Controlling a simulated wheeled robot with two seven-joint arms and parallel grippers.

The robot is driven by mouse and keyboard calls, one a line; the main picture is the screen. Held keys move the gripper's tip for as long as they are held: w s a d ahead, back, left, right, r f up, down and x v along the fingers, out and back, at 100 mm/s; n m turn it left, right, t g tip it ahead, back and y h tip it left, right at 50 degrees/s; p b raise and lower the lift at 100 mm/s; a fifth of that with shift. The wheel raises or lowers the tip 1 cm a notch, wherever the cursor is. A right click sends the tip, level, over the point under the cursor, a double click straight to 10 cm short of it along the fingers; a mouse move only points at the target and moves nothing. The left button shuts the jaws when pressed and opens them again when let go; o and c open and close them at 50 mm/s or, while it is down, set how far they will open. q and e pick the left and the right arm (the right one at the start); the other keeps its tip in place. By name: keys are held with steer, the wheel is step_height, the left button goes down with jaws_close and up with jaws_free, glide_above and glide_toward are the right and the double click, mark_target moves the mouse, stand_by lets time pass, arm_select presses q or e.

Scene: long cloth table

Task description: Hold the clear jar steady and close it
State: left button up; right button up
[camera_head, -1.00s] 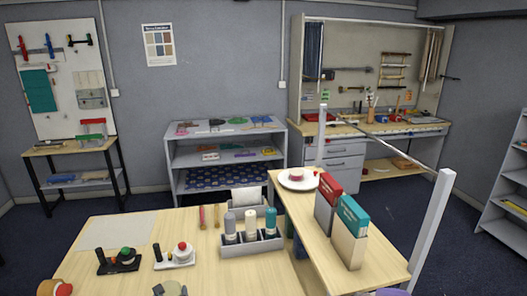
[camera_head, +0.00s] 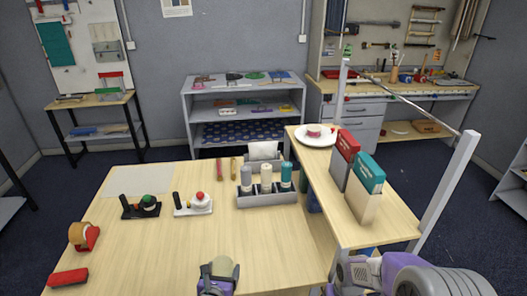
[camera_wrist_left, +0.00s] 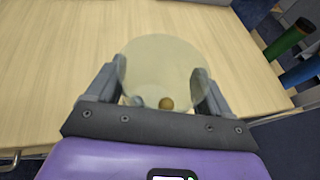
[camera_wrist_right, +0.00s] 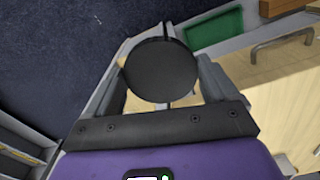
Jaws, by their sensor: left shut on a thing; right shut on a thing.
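The clear jar (camera_wrist_left: 160,60) shows as a pale, see-through round shape between the fingers of my left gripper (camera_wrist_left: 160,78), with a small brownish ball inside low in the picture. My left gripper (camera_head: 218,276) is shut on it at the table's front edge in the head view, where the jar's pale top (camera_head: 224,268) shows. My right gripper (camera_wrist_right: 163,75) is shut on a round black lid (camera_wrist_right: 161,70). In the head view, the right gripper (camera_head: 347,272) is low, right of the jar and apart from it; the lid is not clear there.
The wooden table (camera_head: 160,250) is bare around the left gripper. A tape dispenser (camera_head: 84,236), a red block (camera_head: 68,277) and a bottle caddy (camera_head: 266,198) stand farther off. A raised shelf (camera_head: 330,190) with red and teal boxes (camera_head: 362,188) stands beyond the right gripper.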

arm_select(q)
steer(key=s+d+f+m+g+h, duration=0.1)
steer(key=d+m+h, duration=0.3)
steer(key=d, duration=0.2)
steer(key=s+d+f+m+g+h, duration=0.1)
steer(key=d+m+g+h, duration=0.1)
steer(key=d+m+h, duration=0.2)
steer(key=d, duration=0.3)
steer(key=shift+d+h, duration=0.25)
steer(key=shift+h, duration=0.15)
arm_select(e)
steer(key=w+a+r+m, duration=0.2)
steer(key=a+r, duration=0.4)
steer(key=a, duration=0.4)
steer(key=w+a+r+m, duration=0.3)
steer(key=a+r, duration=0.4)
steer(key=a, duration=0.4)
steer(key=shift+w+a+m, duration=0.2)
steer(key=shift+a+m, duration=0.05)
steer(key=shift+m, duration=0.35)
steer(key=shift+r, duration=0.1)
steer(key=shift+f, duration=2.05)
